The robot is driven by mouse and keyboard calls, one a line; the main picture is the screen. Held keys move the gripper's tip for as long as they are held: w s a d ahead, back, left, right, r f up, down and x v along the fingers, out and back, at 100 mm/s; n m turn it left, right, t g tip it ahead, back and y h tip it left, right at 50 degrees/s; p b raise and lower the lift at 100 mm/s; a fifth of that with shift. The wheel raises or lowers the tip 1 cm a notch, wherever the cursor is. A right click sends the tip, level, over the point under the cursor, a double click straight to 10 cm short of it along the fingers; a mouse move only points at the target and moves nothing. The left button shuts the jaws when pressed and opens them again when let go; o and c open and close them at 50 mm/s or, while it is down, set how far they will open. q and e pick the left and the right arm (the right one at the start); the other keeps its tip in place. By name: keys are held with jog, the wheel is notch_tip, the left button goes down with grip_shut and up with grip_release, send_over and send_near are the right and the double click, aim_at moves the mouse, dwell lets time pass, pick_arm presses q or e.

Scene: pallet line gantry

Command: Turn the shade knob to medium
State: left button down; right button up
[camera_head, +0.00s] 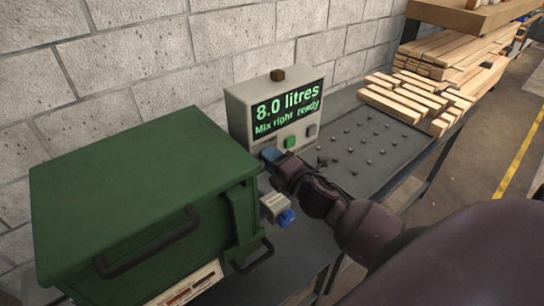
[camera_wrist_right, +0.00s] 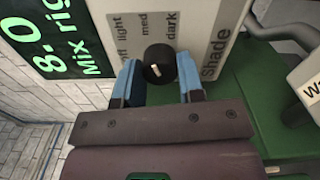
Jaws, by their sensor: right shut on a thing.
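The control box (camera_head: 238,113) is grey, with a dark display reading "8.0 litres, Mix right ready". In the right wrist view its panel (camera_wrist_right: 207,20) carries the word "shade" and the marks off, light, med and dark. The black round shade knob (camera_wrist_right: 159,64) has a short white mark on its face; I cannot tell which label it points to. My right gripper (camera_wrist_right: 158,80) has its blue fingers on either side of the knob, shut on it. In the head view the right gripper (camera_head: 272,155) is at the box's lower front and the knob is hidden. My left gripper is not in view.
A green lidded bin (camera_head: 140,190) with a dark handle stands close on the left. A blue knob (camera_head: 286,218) is below the gripper. Green (camera_head: 290,142) and grey (camera_head: 311,130) buttons sit on the box. Wooden slats (camera_head: 405,100) lie at the back right.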

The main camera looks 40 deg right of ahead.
jog(key=shift+m+p, duration=0.3)
jog(key=shift+m, duration=0.6)
jog(key=o, duration=0.9)
jog(key=shift+s, duration=0.1)
jog(key=s, duration=0.3)
jog(key=s+b, duration=0.1)
jog(key=s, duration=0.3)
jog(key=s+d, duration=0.1)
jog(key=s, duration=0.2)
jog(key=shift+s, duration=0.3)
jog(key=shift+m, duration=0.3)
